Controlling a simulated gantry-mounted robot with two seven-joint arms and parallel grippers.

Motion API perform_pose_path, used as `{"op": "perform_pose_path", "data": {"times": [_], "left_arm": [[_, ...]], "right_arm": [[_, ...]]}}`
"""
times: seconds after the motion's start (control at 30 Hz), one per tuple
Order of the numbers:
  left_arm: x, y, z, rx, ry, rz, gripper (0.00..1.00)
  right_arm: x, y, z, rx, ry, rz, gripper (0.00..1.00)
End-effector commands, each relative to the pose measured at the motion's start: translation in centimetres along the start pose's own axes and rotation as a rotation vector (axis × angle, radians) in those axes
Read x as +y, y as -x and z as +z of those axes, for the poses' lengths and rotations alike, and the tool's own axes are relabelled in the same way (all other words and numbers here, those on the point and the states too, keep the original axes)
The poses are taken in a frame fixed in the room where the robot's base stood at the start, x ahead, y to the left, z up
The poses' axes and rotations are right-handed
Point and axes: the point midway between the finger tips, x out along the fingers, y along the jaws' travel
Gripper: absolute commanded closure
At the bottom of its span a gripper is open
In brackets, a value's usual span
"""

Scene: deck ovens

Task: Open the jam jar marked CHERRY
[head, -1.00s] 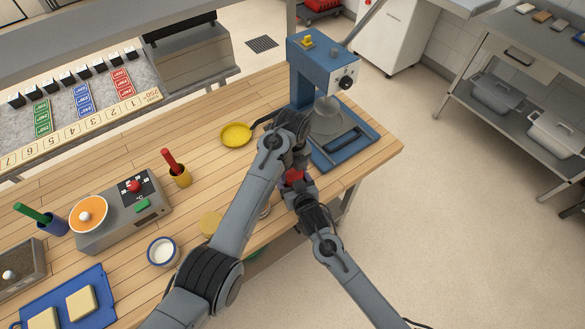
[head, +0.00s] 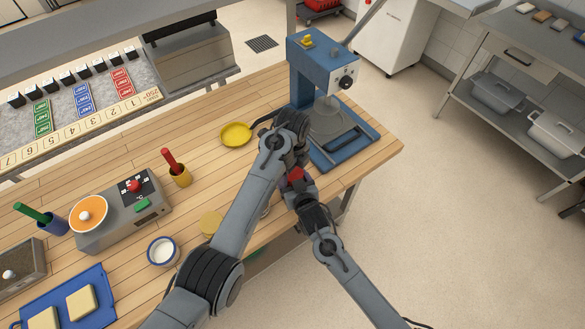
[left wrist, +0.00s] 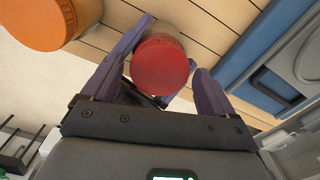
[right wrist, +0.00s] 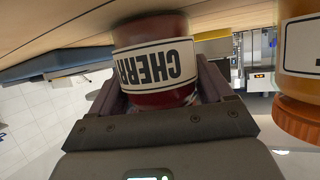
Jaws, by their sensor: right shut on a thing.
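The CHERRY jar has a red lid (left wrist: 163,66) in the left wrist view. Its white label (right wrist: 157,64), upside down in the right wrist view, reads "CHERR", with the rest cut off. In the head view only a bit of red (head: 295,174) shows between my arms. My right gripper (right wrist: 160,88) is shut on the jar's body from the side. The jar's base is at the wooden tabletop; I cannot tell whether it touches. My left gripper (left wrist: 165,85) is open, its fingers on either side of the lid, with a gap visible at the right finger.
A second jar with an orange lid (left wrist: 38,20) stands close by; it also shows in the right wrist view (right wrist: 302,75). A blue machine (head: 308,75) stands behind my grippers. A yellow dish (head: 236,135) and a white-filled cup (head: 163,251) are on the table (head: 120,200).

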Motion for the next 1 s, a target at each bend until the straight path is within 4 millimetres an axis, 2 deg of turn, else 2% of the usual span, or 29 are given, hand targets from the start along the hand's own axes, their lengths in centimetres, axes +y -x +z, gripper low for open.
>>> {"op": "perform_pose_path", "data": {"times": [0.33,0.7,0.8,1.0], "left_arm": [[0.0,0.3,0.0,0.001,-0.001,0.0,0.05],[0.0,4.1,0.0,0.0,-0.001,-0.001,0.05],[0.0,4.6,0.0,0.0,-0.008,-0.001,0.1],[-0.1,6.3,0.0,0.001,-0.144,-0.002,0.1]], "right_arm": [[0.0,0.0,0.0,0.0,-0.001,0.001,1.0],[0.0,0.0,0.0,0.0,-0.001,0.001,1.0],[0.0,0.0,0.0,0.0,-0.001,0.001,1.0],[0.0,0.0,0.0,0.0,-0.001,0.001,1.0]]}}
